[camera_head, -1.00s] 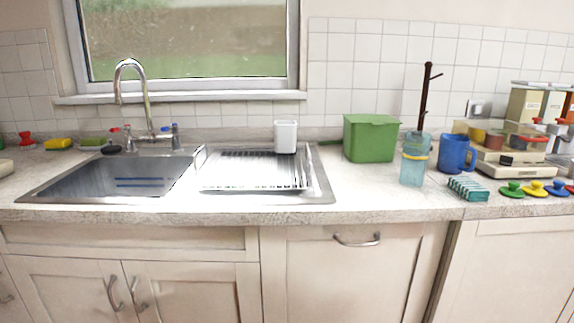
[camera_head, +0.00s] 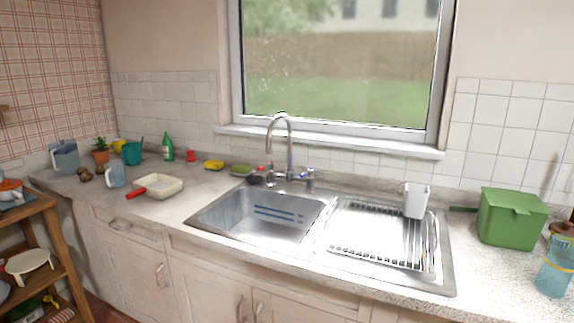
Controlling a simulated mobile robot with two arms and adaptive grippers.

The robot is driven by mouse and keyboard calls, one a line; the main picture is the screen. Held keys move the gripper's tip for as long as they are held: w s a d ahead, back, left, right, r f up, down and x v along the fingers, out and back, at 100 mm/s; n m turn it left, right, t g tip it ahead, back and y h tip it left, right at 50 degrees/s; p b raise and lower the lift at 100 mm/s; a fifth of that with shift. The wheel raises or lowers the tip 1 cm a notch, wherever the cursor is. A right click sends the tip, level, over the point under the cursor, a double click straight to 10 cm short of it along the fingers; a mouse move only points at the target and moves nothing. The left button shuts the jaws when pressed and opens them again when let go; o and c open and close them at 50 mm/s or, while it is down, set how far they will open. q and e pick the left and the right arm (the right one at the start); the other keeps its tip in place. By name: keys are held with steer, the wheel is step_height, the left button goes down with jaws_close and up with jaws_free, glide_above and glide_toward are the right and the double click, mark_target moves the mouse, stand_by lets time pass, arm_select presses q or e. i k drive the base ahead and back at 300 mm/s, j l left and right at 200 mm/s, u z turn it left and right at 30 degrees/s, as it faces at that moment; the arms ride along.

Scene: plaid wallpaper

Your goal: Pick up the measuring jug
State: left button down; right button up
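A large translucent blue-grey jug (camera_head: 65,157) stands upright on the counter at the far left, near the wall corner. A smaller pale blue translucent jug or cup (camera_head: 115,176) stands to its right, nearer the front edge. I cannot tell from the picture which of them is the measuring jug, as no markings are legible. Neither of my grippers shows in this view.
A potted plant (camera_head: 101,152), a teal watering can (camera_head: 132,152) and a green bottle (camera_head: 167,147) stand behind. A wooden shelf unit (camera_head: 40,245) stands at left.

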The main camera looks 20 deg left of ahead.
mark_target(115, 170)
steer(key=u, duration=1.9)
